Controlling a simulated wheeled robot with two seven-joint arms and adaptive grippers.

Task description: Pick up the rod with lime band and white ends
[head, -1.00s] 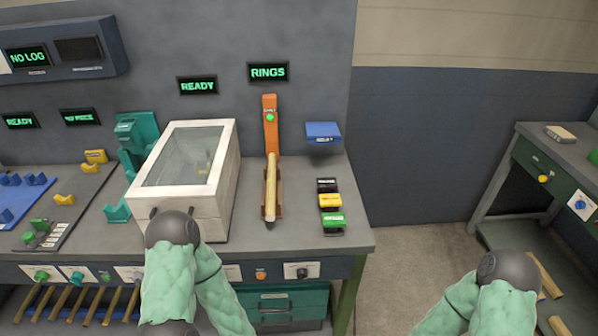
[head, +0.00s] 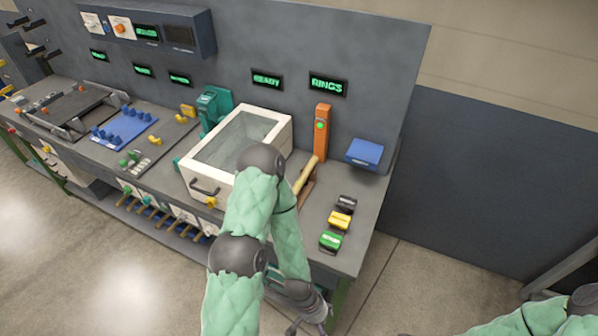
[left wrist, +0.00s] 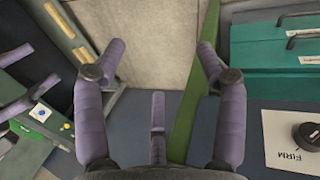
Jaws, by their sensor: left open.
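A pale wooden rod (head: 305,175) lies in a brown cradle below the RINGS sign in the head view. My left arm hides part of it, and I cannot make out a lime band or white ends on it. My left gripper (head: 310,318) is low at the bench's front edge, nearer the camera than the rod and apart from it. In the left wrist view its purple fingers (left wrist: 160,62) are spread with nothing between them. My right arm shows at the bottom right of the head view, with its gripper out of frame.
A white glass-lidded box (head: 238,140) stands left of the rod. An orange post (head: 322,130) is behind it, with a blue box (head: 364,153) to its right. Black, yellow and green blocks (head: 340,219) sit near the bench's right end. A teal drawer unit (left wrist: 280,55) shows beside my left gripper.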

